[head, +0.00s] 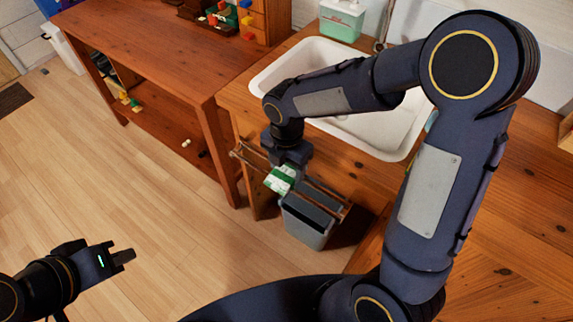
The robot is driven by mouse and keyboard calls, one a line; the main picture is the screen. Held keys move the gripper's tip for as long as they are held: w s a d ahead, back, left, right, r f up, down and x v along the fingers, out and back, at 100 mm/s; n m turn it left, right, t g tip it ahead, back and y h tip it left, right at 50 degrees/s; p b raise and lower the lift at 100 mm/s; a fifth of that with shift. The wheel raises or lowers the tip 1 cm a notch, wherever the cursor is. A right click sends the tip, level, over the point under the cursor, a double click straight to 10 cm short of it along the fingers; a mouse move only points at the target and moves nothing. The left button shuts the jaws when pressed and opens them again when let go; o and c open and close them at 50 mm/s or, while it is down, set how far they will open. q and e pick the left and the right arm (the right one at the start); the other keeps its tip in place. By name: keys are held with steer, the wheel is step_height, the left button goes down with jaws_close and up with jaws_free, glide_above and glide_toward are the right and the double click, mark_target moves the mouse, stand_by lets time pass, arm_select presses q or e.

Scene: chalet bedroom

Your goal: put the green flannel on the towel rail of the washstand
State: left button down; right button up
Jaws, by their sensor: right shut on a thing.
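The green flannel (281,179), green with white patches, hangs below my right gripper (285,164) in the head view. My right gripper points down and is shut on its top edge. The towel rail (242,156) is a thin wooden bar along the front of the wooden washstand (240,100). The flannel and gripper overlap the rail in the picture; I cannot tell whether the cloth touches it or hangs over it. My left gripper (124,256) is low at the left over the floor, far from the rail; its finger gap is not clear.
A grey bin (306,222) stands below the rail. A white basin (290,62) is set in the washstand top, partly behind my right arm. A green-and-white box (341,22) stands behind it. A wooden desk (160,50) adjoins at left. The floor at left is mostly clear.

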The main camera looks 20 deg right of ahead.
mark_target(286, 170)
steer(key=o, duration=1)
steer(key=shift+c, duration=0.2)
steer(key=shift+r, duration=0.45)
step_height(286, 170, up, 11)
steer(key=p, duration=0.2)
steer(key=s+d+m+t+y, duration=0.2)
steer(key=s+d+m, duration=0.2)
steer(key=s+m, duration=0.4)
steer(key=s+d+r+m+t+y, duration=0.1)
steer(key=s+d+m+t, duration=0.2)
steer(key=s+m, duration=0.6)
steer(key=d+m, duration=0.1)
steer(key=m, duration=0.9)
steer(key=shift+s+r+t+y, duration=0.2)
steer(key=shift+t+y, duration=0.1)
steer(key=shift+y, duration=0.1)
